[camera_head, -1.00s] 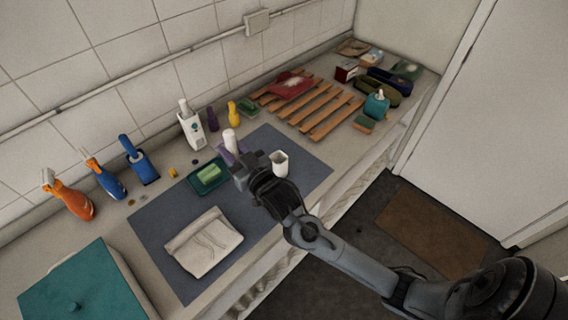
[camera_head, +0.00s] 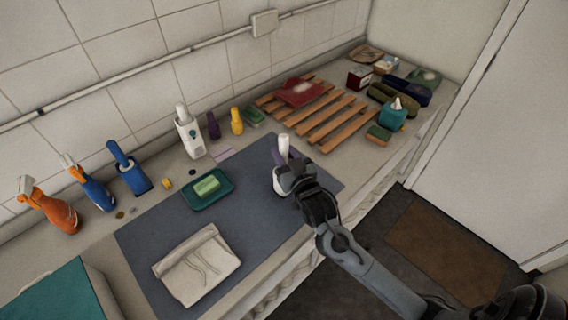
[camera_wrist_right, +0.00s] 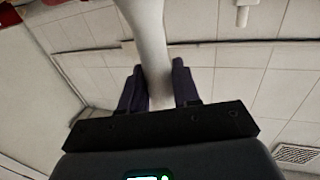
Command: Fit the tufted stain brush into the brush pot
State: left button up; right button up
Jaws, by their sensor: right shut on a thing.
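The tufted stain brush (camera_head: 284,146) shows as a white handle standing upright in my right gripper (camera_head: 285,160). In the right wrist view, the two dark purple fingers (camera_wrist_right: 160,88) are shut on the brush's white shaft (camera_wrist_right: 151,45). The brush pot (camera_head: 279,182) is white and stands on the grey-blue mat (camera_head: 142,235), partly hidden by my gripper. The gripper and brush are at the pot in the head view. The brush's tufted end is hidden, and I cannot tell whether it is inside the pot. My left gripper is not in view.
A teal dish with a green sponge (camera_head: 207,187) and a folded cloth (camera_head: 197,265) lie left of the pot. A wooden rack (camera_head: 335,120) is beyond it. Bottles stand along the wall, including a white container (camera_head: 190,138). The mat between cloth and pot is clear.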

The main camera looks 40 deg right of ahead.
jog(key=shift+f+p, duration=0.3)
jog(key=shift+f, duration=1.75)
jog(key=o, duration=1.1)
jog(key=shift+c, duration=0.2)
jog(key=shift+s, duration=0.2)
jog(key=b+v, duration=0.2)
jog(key=v, duration=0.9)
jog(key=shift+s+b, duration=0.25)
jog(key=shift+b, duration=0.1)
jog(key=shift+a+r, duration=0.1)
